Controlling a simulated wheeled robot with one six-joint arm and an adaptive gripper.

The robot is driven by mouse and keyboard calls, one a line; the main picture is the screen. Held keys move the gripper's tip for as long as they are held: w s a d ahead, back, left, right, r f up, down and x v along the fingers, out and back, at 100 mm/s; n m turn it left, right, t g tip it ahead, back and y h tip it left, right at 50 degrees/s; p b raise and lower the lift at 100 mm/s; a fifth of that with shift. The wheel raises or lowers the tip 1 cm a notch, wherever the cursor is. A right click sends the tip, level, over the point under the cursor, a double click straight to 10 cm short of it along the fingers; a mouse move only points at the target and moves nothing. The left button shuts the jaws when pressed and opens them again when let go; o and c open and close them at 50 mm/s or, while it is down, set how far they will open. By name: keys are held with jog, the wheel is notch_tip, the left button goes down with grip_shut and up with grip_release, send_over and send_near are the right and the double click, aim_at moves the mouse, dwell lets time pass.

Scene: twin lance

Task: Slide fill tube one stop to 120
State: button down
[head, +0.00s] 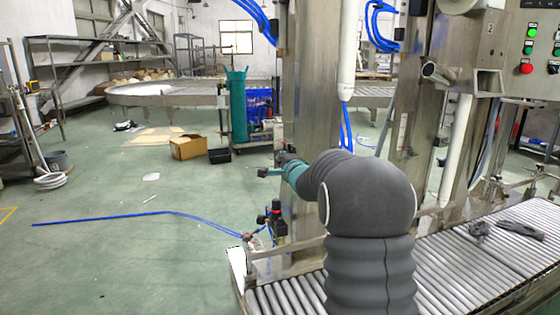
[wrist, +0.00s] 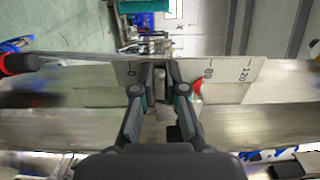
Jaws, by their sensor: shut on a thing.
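A metal scale plate (wrist: 230,72) runs across the wrist view. Its marks 80 and 120 are readable, and a 0 shows left of my gripper. A red pointer (wrist: 196,86) sits just below and left of the 80 mark. My gripper (wrist: 160,76) is shut on a small grey part (wrist: 161,84) in front of the scale, mostly hidden by the fingers. Whether this part belongs to the fill tube cannot be told. In the head view, my gripper (head: 275,165) is at the steel column's left side, its tips small. A white tube (head: 347,50) hangs right of that column.
The steel column (head: 304,110) stands beside my arm. A roller conveyor (head: 455,255) runs along the lower right. A button panel (head: 535,45) is at upper right. A black and red knob (wrist: 18,64) is left in the wrist view. Open green floor (head: 110,230) lies left.

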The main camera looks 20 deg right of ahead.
jog(key=shift+r, duration=2.35)
jog(key=c, duration=1)
grip_release()
jog(key=shift+c, duration=0.2)
jog(key=shift+s, duration=0.1)
jog(key=s, duration=0.7)
jog(key=shift+f, duration=0.1)
jog(key=shift+w, duration=0.1)
